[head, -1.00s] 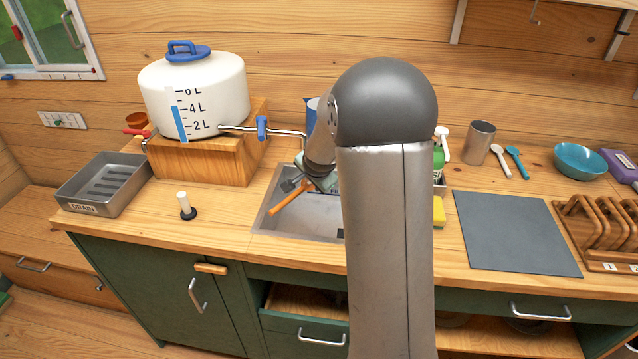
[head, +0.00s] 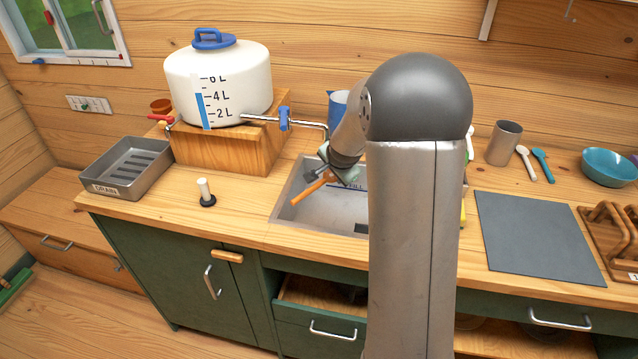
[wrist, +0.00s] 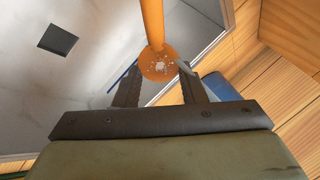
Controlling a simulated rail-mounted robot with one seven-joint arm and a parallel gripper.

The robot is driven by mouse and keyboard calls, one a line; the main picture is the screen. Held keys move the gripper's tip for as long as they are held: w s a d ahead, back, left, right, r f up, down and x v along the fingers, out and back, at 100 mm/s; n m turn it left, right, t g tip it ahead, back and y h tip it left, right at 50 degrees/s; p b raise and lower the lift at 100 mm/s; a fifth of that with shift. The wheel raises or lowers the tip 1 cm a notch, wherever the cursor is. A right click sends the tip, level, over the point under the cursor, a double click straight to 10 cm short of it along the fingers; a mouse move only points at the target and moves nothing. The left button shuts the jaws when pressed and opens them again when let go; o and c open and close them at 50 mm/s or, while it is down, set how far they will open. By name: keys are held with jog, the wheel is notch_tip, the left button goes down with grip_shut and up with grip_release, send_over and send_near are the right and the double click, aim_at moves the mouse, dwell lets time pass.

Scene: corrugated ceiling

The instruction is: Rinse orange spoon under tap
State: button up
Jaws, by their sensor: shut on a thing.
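The orange spoon (head: 310,190) is held over the metal sink (head: 330,215), its long end pointing to the lower left. In the wrist view its rounded end (wrist: 158,66), marked with pale specks, lies between the fingertips of my gripper (wrist: 160,72). My gripper shows small in the head view (head: 320,172) and is shut on the spoon. The tap is a metal spout (head: 308,124) with a blue valve (head: 284,118), coming from the white tank (head: 218,85). The spout's end is just behind and above my gripper. I see no water flowing. My arm hides the sink's right side.
A drain tray (head: 128,168) and a white-topped stopper (head: 206,193) stand left of the sink. A blue container (head: 338,108) is behind it. A grey mat (head: 535,238), metal cup (head: 503,144) and blue bowl (head: 608,166) are on the right. A drawer (head: 320,325) below stands open.

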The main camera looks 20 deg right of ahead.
dwell(0.4)
jog(key=shift+w+a, duration=0.1)
jog(key=shift+a, duration=0.35)
jog(key=s+a+b, duration=0.1)
jog(key=s+b, duration=0.2)
jog(key=s, duration=0.4)
jog(key=shift+s+a, duration=0.4)
dwell(1.3)
jog(key=s+a+r+p, duration=0.1)
jog(key=s+r+p, duration=0.1)
jog(key=s+r, duration=0.2)
jog(key=shift+s+p, duration=0.35)
jog(key=shift+s, duration=0.1)
